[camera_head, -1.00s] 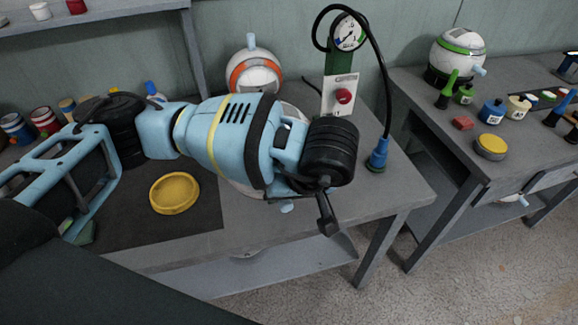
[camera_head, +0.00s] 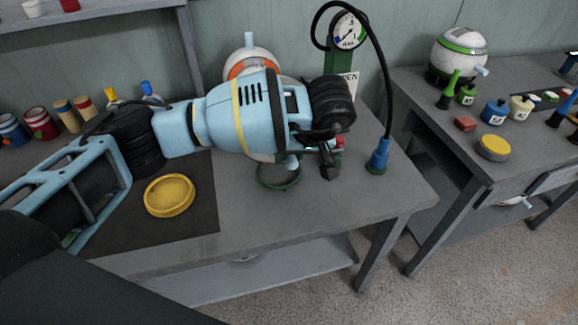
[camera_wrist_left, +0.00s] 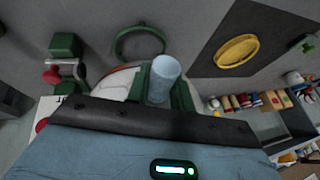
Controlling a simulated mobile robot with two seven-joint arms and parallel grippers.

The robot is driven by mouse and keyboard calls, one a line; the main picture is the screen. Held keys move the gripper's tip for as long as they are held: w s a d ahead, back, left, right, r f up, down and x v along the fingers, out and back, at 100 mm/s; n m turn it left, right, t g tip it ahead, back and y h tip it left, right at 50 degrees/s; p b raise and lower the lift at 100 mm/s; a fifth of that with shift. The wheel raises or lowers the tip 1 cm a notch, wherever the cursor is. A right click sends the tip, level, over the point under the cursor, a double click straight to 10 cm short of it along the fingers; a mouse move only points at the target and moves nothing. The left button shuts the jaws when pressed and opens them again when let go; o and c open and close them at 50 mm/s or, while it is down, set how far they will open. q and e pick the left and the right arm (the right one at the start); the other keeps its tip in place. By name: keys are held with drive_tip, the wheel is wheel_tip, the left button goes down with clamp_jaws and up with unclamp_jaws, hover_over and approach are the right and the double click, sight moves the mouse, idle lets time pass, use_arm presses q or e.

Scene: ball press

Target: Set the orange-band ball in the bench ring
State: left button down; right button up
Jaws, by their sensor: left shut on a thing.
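A yellow dish (camera_head: 169,195) lies on a dark mat, left of the ring. A gauge post (camera_head: 349,32) with a black hose and blue hose end (camera_head: 379,155) stands at right. Cans (camera_head: 40,123) line the back left. A green-band ball (camera_head: 459,48) is on the right bench.

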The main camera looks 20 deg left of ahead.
use_arm(q)
wheel_tip(320, 180, down, 3)
drive_tip(key=shift+f, duration=0.15)
use_arm(e)
drive_tip(key=shift+s, duration=0.3)
use_arm(q)
drive_tip(key=shift+f, duration=0.45)
use_arm(e)
drive_tip(key=shift+f, duration=0.1)
use_arm(q)
drive_tip(key=c, duration=1.5)
unclamp_jaws()
drive_tip(key=shift+o, duration=1.3)
use_arm(e)
drive_tip(key=shift+w, duration=0.25)
use_arm(q)
drive_tip(key=shift+r, duration=0.1)
use_arm(e)
drive_tip(key=shift+w+r, duration=0.1)
drive_tip(key=shift+r, duration=0.15)
